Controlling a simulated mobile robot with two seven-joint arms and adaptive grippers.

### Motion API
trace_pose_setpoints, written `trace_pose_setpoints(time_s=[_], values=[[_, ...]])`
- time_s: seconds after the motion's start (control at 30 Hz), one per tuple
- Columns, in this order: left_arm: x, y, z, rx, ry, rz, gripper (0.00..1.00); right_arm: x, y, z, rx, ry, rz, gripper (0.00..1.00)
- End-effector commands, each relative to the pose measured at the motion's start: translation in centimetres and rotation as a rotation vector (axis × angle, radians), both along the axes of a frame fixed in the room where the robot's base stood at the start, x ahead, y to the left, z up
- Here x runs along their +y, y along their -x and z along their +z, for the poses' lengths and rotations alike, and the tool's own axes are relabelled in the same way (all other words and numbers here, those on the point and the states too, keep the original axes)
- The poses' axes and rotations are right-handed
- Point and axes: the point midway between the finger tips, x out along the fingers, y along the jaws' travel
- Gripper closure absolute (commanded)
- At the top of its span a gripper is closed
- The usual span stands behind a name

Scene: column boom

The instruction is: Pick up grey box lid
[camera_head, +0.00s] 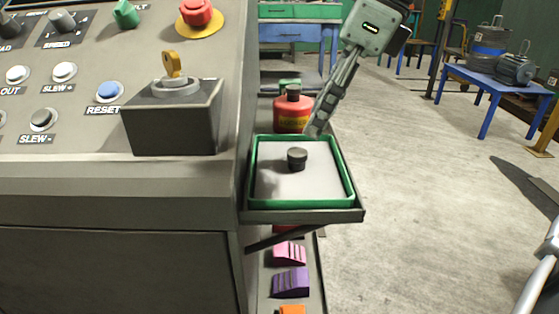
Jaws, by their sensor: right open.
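The grey lid (275,182) is a flat light-grey square with a dark round knob (297,159) near its middle. It lies inside a green-rimmed tray (348,186) on a dark shelf beside the console. My right gripper (318,128) comes down from the top, with its fingers pointing down and left. Its fingertips are near the tray's back right edge, up and right of the knob, and apart from the knob. It is open with nothing seen in it; its fingers overlap in this view. My left gripper is not in view.
The console (110,182) with buttons and a keyed box (172,122) fills the left. A red container (290,113) stands behind the tray. Pink (289,252) and purple (290,282) pieces lie below the shelf. Open floor spreads right, towards a blue table (492,84).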

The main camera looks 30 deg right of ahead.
Motion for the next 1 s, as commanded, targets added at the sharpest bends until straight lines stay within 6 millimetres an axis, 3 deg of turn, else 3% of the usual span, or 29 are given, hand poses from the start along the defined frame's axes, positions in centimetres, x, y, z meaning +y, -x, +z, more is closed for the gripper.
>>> trace_pose_setpoints(time_s=[0.5, 0.8, 1.0], values=[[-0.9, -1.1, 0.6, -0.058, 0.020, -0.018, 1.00, 1.8, -2.3, -6.2, 0.006, -0.003, -0.001, 0.49], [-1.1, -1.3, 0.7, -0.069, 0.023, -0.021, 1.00, 2.0, -2.5, -6.6, 0.001, -0.005, 0.000, 0.49], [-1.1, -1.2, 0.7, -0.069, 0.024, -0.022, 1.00, 1.9, -2.5, -6.6, 0.002, -0.006, 0.000, 0.72]])
